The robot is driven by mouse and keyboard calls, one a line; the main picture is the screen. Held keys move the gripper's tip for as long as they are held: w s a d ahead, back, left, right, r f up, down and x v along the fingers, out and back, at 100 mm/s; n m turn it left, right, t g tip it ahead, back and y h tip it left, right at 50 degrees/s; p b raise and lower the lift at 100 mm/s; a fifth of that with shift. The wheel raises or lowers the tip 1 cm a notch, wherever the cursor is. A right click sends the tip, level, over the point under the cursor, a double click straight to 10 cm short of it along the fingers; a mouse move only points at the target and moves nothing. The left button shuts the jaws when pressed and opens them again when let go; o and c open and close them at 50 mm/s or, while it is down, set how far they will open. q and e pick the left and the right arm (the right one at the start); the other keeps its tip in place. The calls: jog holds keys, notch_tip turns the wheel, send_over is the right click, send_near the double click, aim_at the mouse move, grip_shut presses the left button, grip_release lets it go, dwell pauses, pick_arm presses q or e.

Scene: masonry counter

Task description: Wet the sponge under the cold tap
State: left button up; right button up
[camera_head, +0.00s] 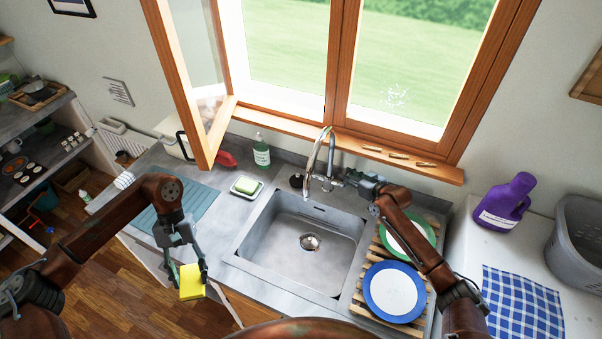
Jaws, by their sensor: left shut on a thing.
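The yellow sponge (191,283) is held between the fingers of my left gripper (188,268). The gripper is shut on it, to the left of the sink and near the counter's front edge. The chrome tap (331,150) stands at the back of the steel sink (262,240), its arched spout over the basin. No water stream is visible. My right gripper (350,178) is at the tap's right side, close to its handle. Its fingertips are small and partly merged with the tap, so I cannot tell whether they touch it or are open.
A dish with a pale green-edged block (247,185) and a green bottle (261,152) stand left of the sink. Plates (394,291) lie on a wooden rack at right. The open window sash (205,140) reaches over the counter. The basin looks empty.

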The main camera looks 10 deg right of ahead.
grip_shut()
dwell(0.7)
